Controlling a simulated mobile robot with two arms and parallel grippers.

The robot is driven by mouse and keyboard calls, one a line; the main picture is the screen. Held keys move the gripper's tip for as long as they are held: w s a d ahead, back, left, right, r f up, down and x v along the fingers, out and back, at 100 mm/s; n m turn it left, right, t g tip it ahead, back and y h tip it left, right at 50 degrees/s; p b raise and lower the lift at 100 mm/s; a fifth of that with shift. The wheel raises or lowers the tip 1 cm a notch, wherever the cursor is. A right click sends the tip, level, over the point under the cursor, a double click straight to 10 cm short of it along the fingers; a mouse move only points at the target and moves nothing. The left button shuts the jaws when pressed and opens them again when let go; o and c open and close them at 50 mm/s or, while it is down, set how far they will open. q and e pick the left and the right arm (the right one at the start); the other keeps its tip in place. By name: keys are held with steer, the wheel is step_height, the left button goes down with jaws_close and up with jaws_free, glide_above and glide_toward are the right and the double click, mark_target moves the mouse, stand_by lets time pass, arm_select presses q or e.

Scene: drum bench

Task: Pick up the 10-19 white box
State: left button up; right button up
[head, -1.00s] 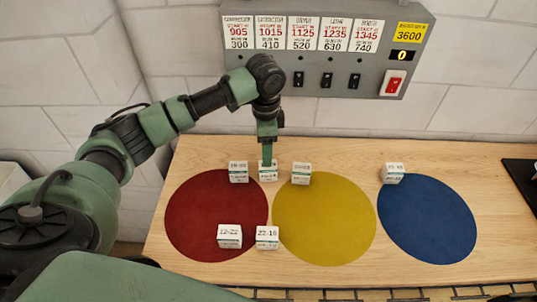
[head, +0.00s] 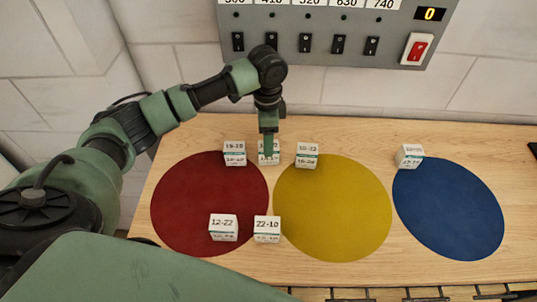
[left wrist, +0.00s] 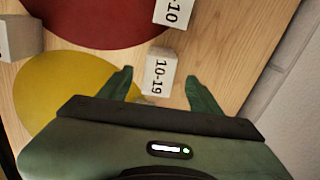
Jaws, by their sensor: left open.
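The white 10-19 box (left wrist: 160,75) shows its label in the left wrist view, on bare wood near the red and yellow discs. My open left gripper (left wrist: 159,73) has one finger on each side of it, with a gap on both sides. In the head view the same box (head: 268,158) stands at the back of the bench, between two other boxes. My left gripper (head: 268,143) points straight down over it and hides part of its top. I cannot tell how far the fingertips are above the wood. My right gripper is not in view.
Close neighbours are a white box (head: 234,153) on the left and another (head: 307,155) on the right. Boxes 12-22 (head: 223,228) and 22-10 (head: 267,229) stand in front. One box (head: 410,156) is by the blue disc (head: 450,210). A switch panel (head: 330,25) hangs behind.

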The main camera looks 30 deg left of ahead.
mark_target(263, 161)
arm_select(q)
steer(key=shift+s+d+f+p, duration=0.1)
steer(key=shift+f+p, duration=0.2)
steer(key=shift+f, duration=0.55)
step_height(263, 161, down, 5)
steer(key=shift+r+p, duration=0.1)
steer(key=shift+p, duration=0.55)
jaws_close()
